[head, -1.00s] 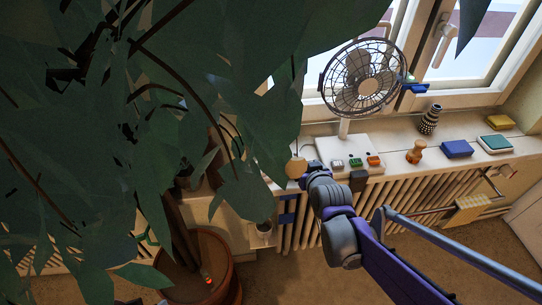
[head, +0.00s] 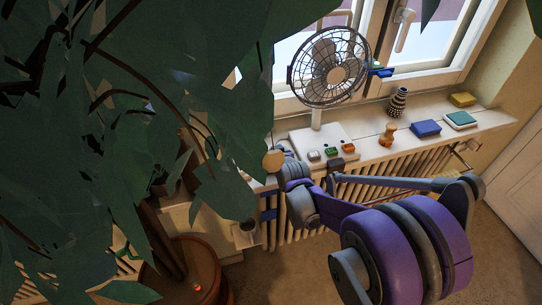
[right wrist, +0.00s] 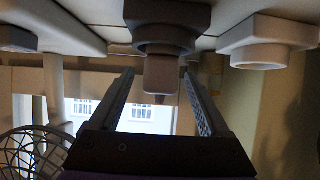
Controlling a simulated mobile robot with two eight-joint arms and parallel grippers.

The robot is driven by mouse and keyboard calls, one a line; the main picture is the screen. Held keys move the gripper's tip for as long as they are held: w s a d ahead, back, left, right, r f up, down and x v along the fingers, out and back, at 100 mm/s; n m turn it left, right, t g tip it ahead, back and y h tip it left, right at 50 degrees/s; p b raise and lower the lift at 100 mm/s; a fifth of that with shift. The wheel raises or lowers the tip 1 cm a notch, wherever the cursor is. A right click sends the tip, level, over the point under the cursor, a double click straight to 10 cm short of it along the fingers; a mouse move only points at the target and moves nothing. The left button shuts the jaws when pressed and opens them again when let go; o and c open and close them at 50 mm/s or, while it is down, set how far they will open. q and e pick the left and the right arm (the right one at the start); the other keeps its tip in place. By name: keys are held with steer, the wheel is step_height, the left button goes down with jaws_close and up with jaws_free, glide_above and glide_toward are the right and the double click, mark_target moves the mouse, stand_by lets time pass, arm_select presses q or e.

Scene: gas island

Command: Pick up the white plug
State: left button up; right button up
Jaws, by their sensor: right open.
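In the head view a small whitish plug-like piece (head: 313,155) stands on the white box below the fan, left of a green piece (head: 331,150) and an orange piece (head: 348,148). My right gripper (head: 284,150) is left of the box, its fingers mostly hidden by my arm. In the right wrist view the right gripper (right wrist: 158,73) is open. A pale grey block (right wrist: 161,74) under a dark collar appears between its fingers, with gaps at both sides; I cannot tell whether it is the white plug. My left gripper is not seen.
A fan (head: 329,66) rises behind the white box (head: 298,141). A vase (head: 397,102), a wooden figure (head: 388,135) and a blue box (head: 425,128) stand further right on the sill. Large plant leaves (head: 150,90) cover the left. A radiator (head: 375,185) lies below the sill.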

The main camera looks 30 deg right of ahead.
steer(key=x, duration=0.2)
steer(key=shift+w+d+f, duration=0.1)
steer(key=shift+w+f, duration=0.05)
steer(key=shift+w, duration=0.15)
jaws_close()
